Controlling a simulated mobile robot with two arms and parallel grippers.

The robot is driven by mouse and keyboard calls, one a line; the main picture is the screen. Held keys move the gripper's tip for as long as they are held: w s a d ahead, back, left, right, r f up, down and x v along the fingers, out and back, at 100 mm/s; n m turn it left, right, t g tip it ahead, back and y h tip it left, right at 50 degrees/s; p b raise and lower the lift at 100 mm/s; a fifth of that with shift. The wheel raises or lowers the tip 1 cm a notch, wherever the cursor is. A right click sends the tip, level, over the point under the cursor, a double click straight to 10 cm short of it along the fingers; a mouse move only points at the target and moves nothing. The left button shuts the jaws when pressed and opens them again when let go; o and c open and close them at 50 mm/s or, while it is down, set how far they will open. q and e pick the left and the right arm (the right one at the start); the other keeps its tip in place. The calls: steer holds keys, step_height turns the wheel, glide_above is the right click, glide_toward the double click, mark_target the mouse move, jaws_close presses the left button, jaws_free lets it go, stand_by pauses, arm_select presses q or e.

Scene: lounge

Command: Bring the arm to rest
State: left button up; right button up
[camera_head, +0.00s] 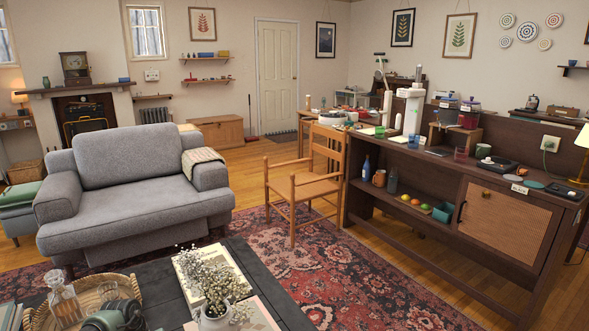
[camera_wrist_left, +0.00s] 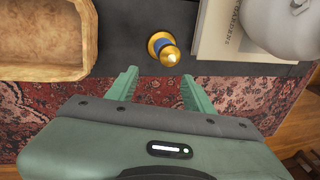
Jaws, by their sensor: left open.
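My left gripper (camera_wrist_left: 158,84) is open, with two green fingers spread and nothing held between them. It is over the front edge of a dark coffee table (camera_wrist_left: 125,45). A small brass object with a blue band (camera_wrist_left: 160,46) stands on the table just beyond the fingertips, apart from them. In the head view, a dark green part at the bottom left (camera_head: 115,317) looks like my left arm or gripper, in front of the woven tray (camera_head: 88,293). My right gripper is not in view.
The table also holds a decanter (camera_head: 65,302), a white vase of flowers (camera_head: 215,317) and books (camera_head: 207,272). A grey armchair (camera_head: 130,180) stands behind it. A wooden chair (camera_head: 305,182) and a long sideboard (camera_head: 440,190) are to the right. Patterned rug (camera_head: 350,275) lies clear between.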

arm_select(q)
steer(key=s+d+f+n+t+h+p, duration=0.25)
steer(key=d+f+n, duration=0.25)
steer(key=d, duration=0.4)
steer(key=s+d+f+n+t+h+p, duration=0.25)
steer(key=d+f+n+t, duration=0.2)
steer(key=d, duration=0.45)
steer(key=s+a+f+n+y+p, duration=0.1)
steer(key=s+a+f+n+y, duration=0.2)
steer(key=s+f+n, duration=0.5)
steer(key=s+a+f+n+y+p, duration=0.1)
steer(key=s+a+f+n+y, duration=0.3)
steer(key=s, duration=0.9)
steer(key=s+f+n+g, duration=0.2)
steer(key=s+n+g, duration=0.1)
steer(key=s, duration=1)
steer(key=s+f+n+g, duration=0.3)
steer(key=s, duration=1)
steer(key=shift+s+f+n+g+p, duration=0.25)
steer(key=shift+n+g+p, duration=0.1)
steer(key=shift+p, duration=0.1)
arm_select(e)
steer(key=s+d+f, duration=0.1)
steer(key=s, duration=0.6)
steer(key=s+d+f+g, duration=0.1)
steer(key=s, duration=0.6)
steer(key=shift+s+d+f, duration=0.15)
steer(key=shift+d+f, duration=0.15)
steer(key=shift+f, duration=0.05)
